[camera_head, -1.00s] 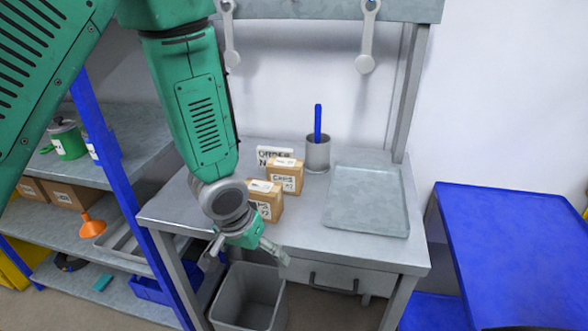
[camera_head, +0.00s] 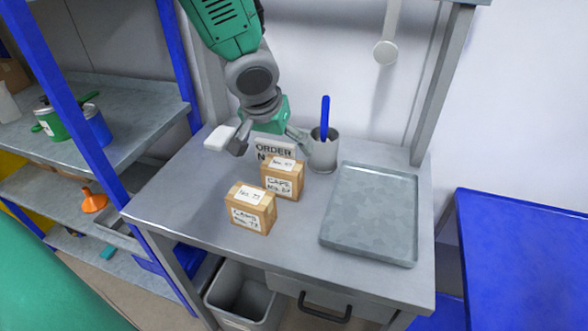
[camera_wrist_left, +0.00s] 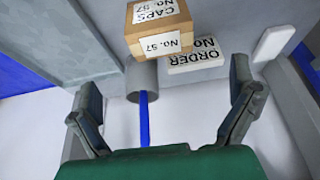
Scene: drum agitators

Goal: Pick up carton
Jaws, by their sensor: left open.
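Two small brown cartons with white labels stand on the grey workbench (camera_head: 190,205). The front carton (camera_head: 250,212) has a label that seems to read No. 73. The rear carton (camera_head: 283,182) reads CAPS and No. 57, and stands just behind and right of it. In the left wrist view the CAPS carton (camera_wrist_left: 158,22) shows upside down near the top. My left gripper (camera_head: 270,142) is open and empty, behind the cartons near the order sign. Its spread fingers also show in the left wrist view (camera_wrist_left: 166,100), apart from the carton. My right gripper is not in view.
An order sign (camera_head: 274,149) stands behind the cartons. A grey cup (camera_head: 323,155) with a blue stick (camera_head: 325,115) is beside it. A grey tray (camera_head: 371,215) lies right of the cartons. A white block (camera_head: 218,138) is near the back left. The bench's left front is clear.

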